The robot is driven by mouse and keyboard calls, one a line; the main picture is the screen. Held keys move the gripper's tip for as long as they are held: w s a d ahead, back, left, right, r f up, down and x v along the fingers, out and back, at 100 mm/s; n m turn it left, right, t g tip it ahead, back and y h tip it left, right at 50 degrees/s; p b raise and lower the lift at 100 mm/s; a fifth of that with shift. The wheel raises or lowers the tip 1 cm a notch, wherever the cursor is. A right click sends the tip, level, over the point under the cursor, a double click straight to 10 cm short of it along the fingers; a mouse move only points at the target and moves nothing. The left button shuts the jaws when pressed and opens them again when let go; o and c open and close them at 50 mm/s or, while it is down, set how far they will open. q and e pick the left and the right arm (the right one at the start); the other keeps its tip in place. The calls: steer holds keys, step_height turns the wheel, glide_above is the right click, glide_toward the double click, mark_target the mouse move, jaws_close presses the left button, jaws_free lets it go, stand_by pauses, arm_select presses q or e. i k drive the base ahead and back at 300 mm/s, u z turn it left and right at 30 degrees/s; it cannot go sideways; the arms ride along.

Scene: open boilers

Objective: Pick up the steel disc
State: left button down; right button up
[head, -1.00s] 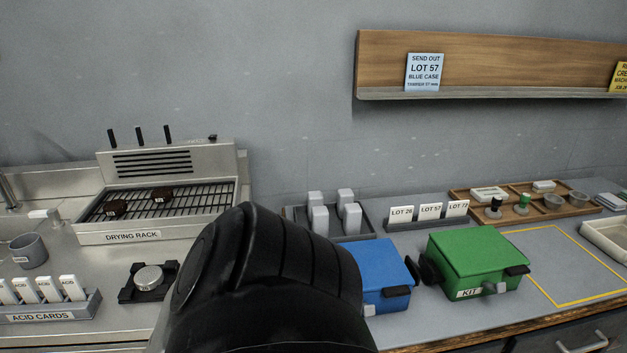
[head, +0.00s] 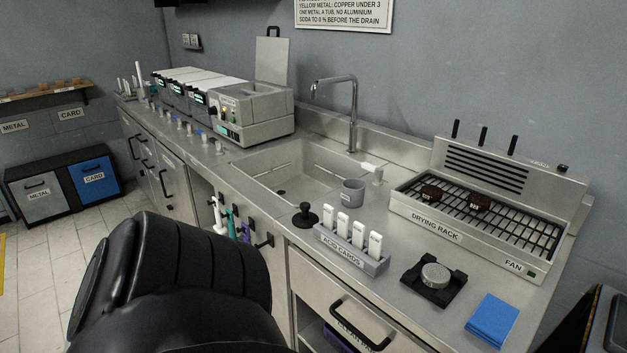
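A round steel disc (head: 435,275) with a small mark on its top rests in a square black holder (head: 423,291). The holder sits on the steel counter, right of the acid cards and in front of the drying rack. A large black rounded part of my own arm fills the lower left of the view. Neither of my grippers shows, so I cannot see their fingers or whether they hold anything. Nothing of mine touches the disc or its holder.
The acid cards rack (head: 350,250), drying rack (head: 476,214) with two dark pieces, grey cup (head: 353,192) and blue folded cloth (head: 492,319) surround the holder. The sink (head: 290,172) and tap (head: 352,115) lie behind left. Bare counter lies around the holder.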

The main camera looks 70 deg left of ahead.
mark_target(433, 193)
steer(key=u, duration=2.3)
